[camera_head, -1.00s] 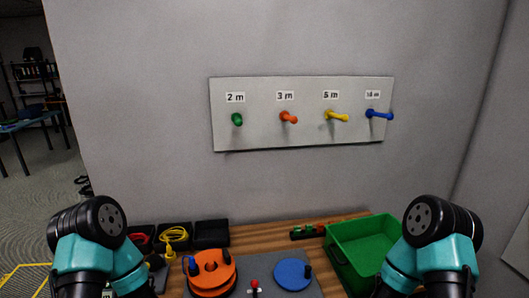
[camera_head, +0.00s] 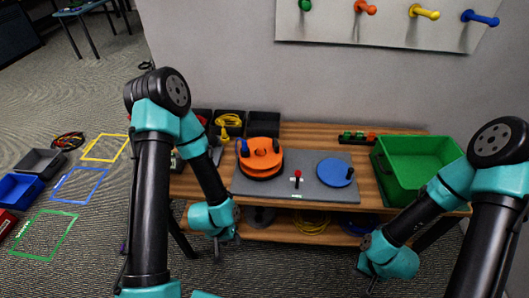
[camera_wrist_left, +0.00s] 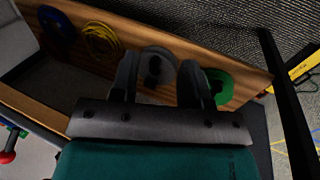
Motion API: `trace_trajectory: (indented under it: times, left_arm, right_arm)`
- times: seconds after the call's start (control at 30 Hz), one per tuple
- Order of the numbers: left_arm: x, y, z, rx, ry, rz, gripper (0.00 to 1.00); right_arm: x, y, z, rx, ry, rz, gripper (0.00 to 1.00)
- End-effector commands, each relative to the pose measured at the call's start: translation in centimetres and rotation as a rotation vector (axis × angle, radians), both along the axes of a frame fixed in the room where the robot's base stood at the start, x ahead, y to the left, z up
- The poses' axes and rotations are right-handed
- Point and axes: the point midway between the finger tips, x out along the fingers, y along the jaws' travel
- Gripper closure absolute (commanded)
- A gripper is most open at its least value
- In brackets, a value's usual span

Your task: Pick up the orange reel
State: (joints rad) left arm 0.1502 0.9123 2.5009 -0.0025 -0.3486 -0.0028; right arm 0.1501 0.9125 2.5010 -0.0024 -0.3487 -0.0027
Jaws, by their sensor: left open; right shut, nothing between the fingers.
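In the left wrist view my left gripper (camera_wrist_left: 160,65) is open and empty, facing the lower shelf. My right gripper (camera_head: 374,285) is shut and empty, low in front of the bench on the right. The orange reel is not visible in the left wrist view.
A blue disc (camera_head: 335,172) and a red-topped lever (camera_head: 297,178) sit on the mat. A green bin (camera_head: 398,190) stands on the right. Black trays (camera_head: 264,124) line the back. The lower shelf (camera_wrist_left: 60,75) holds a yellow coil (camera_wrist_left: 101,42) and a green reel (camera_wrist_left: 221,88).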

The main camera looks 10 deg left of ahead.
Motion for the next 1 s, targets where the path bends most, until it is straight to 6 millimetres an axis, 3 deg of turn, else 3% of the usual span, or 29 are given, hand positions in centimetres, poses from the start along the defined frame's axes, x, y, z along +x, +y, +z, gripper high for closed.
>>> trace_trajectory:
  times: [0.43,0.53,0.77,1.0]
  left_arm:
    - [0.0,0.0,0.0,0.0,0.0,0.0,0.57]
    - [0.0,0.0,0.0,0.0,0.0,0.0,0.51]
    - [0.1,0.0,0.0,0.0,0.001,0.001,0.51]
    - [2.8,-0.9,1.4,-0.018,0.053,0.023,0.51]
  right_arm:
    - [0.0,0.0,0.0,0.0,0.0,0.0,1.0]
    - [0.0,0.0,0.0,0.0,0.0,0.0,1.0]
    - [0.0,0.0,0.0,0.0,0.0,0.0,1.0]
    - [0.0,0.0,0.0,0.0,0.0,0.0,1.0]
